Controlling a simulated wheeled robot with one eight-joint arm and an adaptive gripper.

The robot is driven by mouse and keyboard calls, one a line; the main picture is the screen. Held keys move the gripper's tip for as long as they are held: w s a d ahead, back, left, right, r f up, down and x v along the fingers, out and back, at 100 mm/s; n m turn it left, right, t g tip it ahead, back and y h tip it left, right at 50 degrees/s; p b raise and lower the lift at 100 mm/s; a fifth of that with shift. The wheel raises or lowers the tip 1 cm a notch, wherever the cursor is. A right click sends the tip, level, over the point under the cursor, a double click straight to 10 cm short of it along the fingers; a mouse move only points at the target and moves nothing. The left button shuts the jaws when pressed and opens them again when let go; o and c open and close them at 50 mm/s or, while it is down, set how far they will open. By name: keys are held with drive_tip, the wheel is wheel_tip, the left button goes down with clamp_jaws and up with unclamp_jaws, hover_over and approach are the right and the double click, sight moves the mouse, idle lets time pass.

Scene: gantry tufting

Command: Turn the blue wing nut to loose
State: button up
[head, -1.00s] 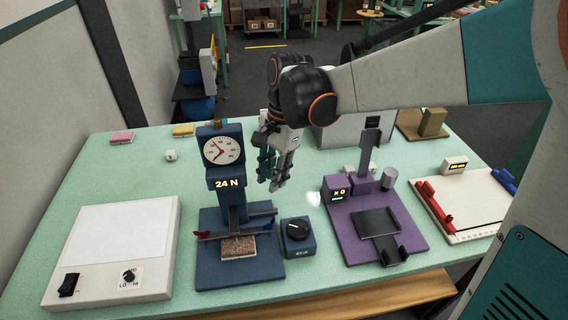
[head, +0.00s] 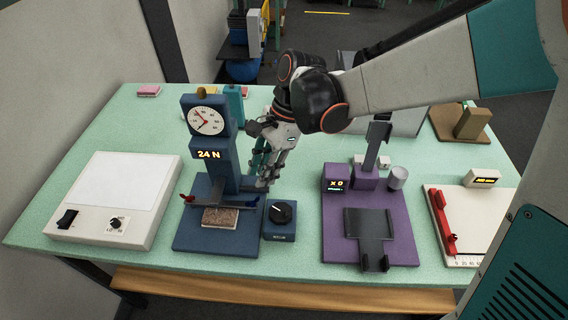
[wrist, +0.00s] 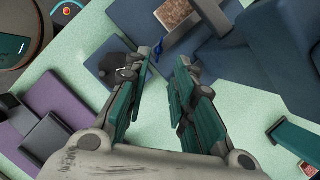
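The blue wing nut (head: 252,213) sits at the right end of the clamp bar on the dark blue gauge stand (head: 215,238). In the wrist view the blue wing nut (wrist: 157,47) shows just beyond my fingertips, nearer the left finger. A red wing nut (head: 188,199) is at the bar's left end. A brown sample (head: 220,217) lies under the bar. My gripper (head: 266,180) points down behind and a little right of the blue wing nut. In the wrist view my gripper (wrist: 165,66) is open, with nothing between its fingers.
A dark blue knob box (head: 279,222) stands just right of the stand. The gauge column (head: 211,150), reading 24 N, rises left of my gripper. A purple fixture (head: 368,235) is further right, and a white panel (head: 115,190) is at left.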

sight(252, 200)
drive_tip(key=b+x, duration=0.4)
drive_tip(key=x, duration=0.4)
drive_tip(key=shift+s+a+f+b, duration=0.1)
drive_tip(key=shift+s+f+b, duration=0.1)
drive_tip(key=shift+b, duration=0.2)
